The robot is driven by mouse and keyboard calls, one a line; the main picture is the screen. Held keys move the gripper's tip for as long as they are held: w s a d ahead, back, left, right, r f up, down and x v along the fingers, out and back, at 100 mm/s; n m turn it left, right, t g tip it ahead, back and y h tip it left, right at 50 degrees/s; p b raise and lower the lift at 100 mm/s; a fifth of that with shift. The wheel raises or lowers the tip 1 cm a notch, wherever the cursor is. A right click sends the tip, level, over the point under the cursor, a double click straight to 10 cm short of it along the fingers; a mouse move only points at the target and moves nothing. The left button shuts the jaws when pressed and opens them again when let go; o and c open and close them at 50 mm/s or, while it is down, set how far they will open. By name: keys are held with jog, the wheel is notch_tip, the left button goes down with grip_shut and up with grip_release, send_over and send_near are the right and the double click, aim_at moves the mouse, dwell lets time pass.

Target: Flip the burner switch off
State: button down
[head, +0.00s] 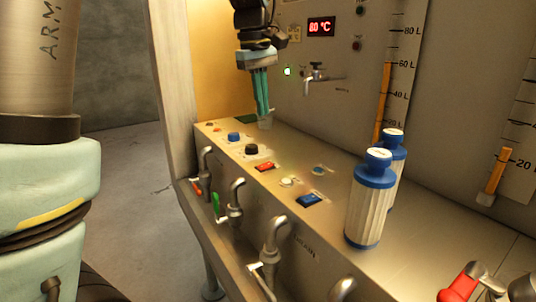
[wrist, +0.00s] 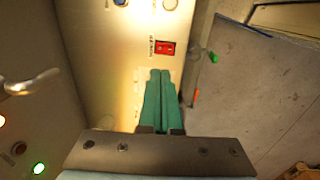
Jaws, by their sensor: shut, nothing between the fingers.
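The red rocker switch (head: 265,166) sits on the sloping metal panel, with a black knob behind it and a blue rocker switch (head: 309,199) nearer. In the wrist view the red switch (wrist: 165,48) lies just beyond my fingertips, with a small label beside it that is too blurred to read surely. My gripper (head: 265,118) points down over the far end of the panel, apart from the red switch. Its teal fingers (wrist: 160,72) are together and hold nothing. Whether the switch is tipped on or off is hard to tell.
Two white filter cartridges with blue caps (head: 371,200) stand on the right. Taps with a red and a green handle (head: 216,206) line the front edge.

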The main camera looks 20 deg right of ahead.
aim_at(269, 164)
jog(key=f, duration=0.4)
jog(key=d+f+p, duration=0.1)
jog(key=f, duration=0.8)
jog(key=shift+w+d+f+p, duration=0.1)
jog(key=shift+w+d+p, duration=0.05)
jog(key=shift+d+p, duration=0.15)
jog(key=shift+p, duration=0.6)
